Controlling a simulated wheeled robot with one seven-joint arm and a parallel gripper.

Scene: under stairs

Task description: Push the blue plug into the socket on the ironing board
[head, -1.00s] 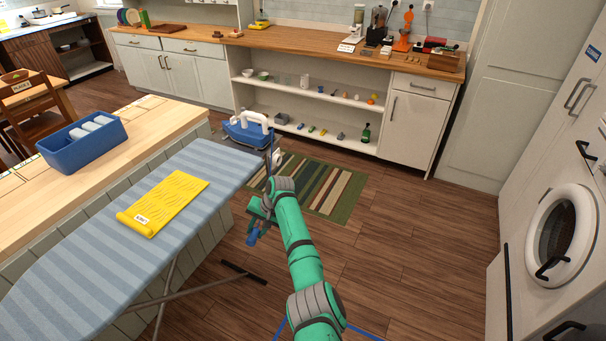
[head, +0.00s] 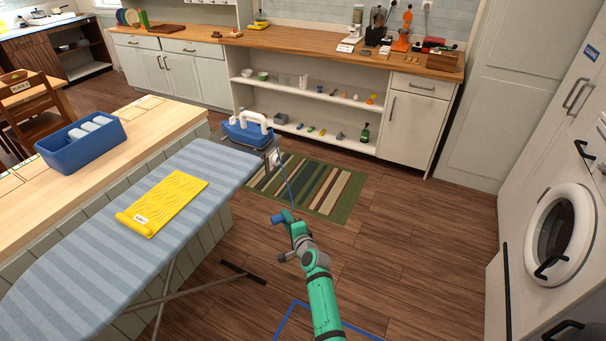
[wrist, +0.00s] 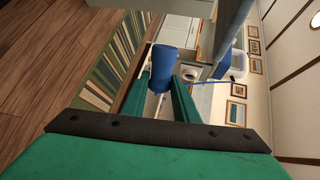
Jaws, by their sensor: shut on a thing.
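The blue plug (head: 282,216) is between the fingertips of my gripper (head: 291,221), which is shut on it. It also shows in the wrist view (wrist: 163,66), sticking out past the green fingers (wrist: 168,90). A thin blue cord (head: 287,185) runs from the plug up toward the iron (head: 246,132) on the far end of the striped ironing board (head: 160,190). A small pale plate (head: 273,158), apparently the socket, is at the board's far right edge. The plug is apart from it, lower and to the right in the head view. The socket's opening is too small to make out.
A yellow folded cloth or mat (head: 163,203) lies on the board. A blue bin (head: 82,140) stands on the wooden counter at left. A striped rug (head: 315,185) lies beyond my gripper. A washer (head: 562,235) is at right. The wooden floor between is clear.

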